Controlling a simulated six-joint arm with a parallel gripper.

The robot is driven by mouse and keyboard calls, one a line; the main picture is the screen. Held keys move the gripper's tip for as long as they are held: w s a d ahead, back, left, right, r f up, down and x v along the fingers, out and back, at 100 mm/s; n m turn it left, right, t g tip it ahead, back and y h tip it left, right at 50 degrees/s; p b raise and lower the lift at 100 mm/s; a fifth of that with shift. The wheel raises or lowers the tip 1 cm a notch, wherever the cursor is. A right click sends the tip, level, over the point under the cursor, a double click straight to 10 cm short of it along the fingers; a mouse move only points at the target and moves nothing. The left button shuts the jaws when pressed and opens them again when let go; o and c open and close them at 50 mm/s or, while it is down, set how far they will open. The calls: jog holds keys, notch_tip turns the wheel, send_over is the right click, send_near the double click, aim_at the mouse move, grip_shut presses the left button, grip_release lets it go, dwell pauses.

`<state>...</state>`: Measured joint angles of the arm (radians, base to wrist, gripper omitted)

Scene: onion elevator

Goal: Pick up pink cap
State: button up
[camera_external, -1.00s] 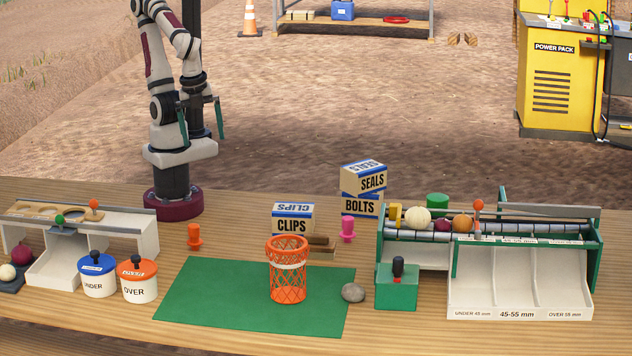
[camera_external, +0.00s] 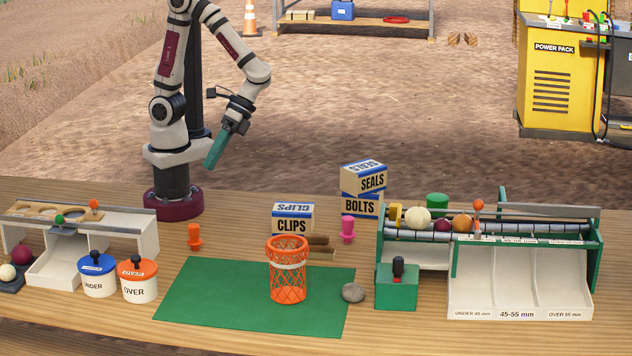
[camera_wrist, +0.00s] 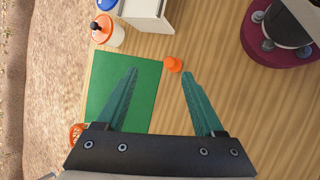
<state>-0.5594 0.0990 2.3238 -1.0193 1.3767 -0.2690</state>
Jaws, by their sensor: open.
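The pink cap (camera_external: 348,229) stands upright on the wooden table in the external view, in front of the BOLTS box and right of the CLIPS box. It is not visible in the wrist view. My gripper (camera_external: 211,162) hangs in the air at the left, above the back of the table, well apart from the pink cap. Its green fingers are spread and empty in the wrist view (camera_wrist: 159,72).
A similar orange piece (camera_external: 195,238) stands left of the CLIPS box (camera_external: 293,222). The orange mesh basket (camera_external: 288,275) stands on the green mat (camera_external: 220,295). The SEALS box (camera_external: 363,176) sits on the BOLTS box (camera_external: 359,205). A roller sorter (camera_external: 520,275) fills the right.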

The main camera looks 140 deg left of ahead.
jog(key=w+a+f+n+t+h, duration=0.25)
jog(key=w+a+n+t, duration=0.25)
jog(key=w+a+n, duration=0.25)
jog(key=n+t+y, duration=0.7)
jog(key=n+t, duration=0.1)
jog(key=n, duration=0.9)
send_near(351, 227)
jog(key=shift+y, duration=0.25)
jog(key=x, duration=1.1)
jog(key=shift+w+d, duration=0.15)
jog(key=shift+d, duration=0.1)
grip_shut()
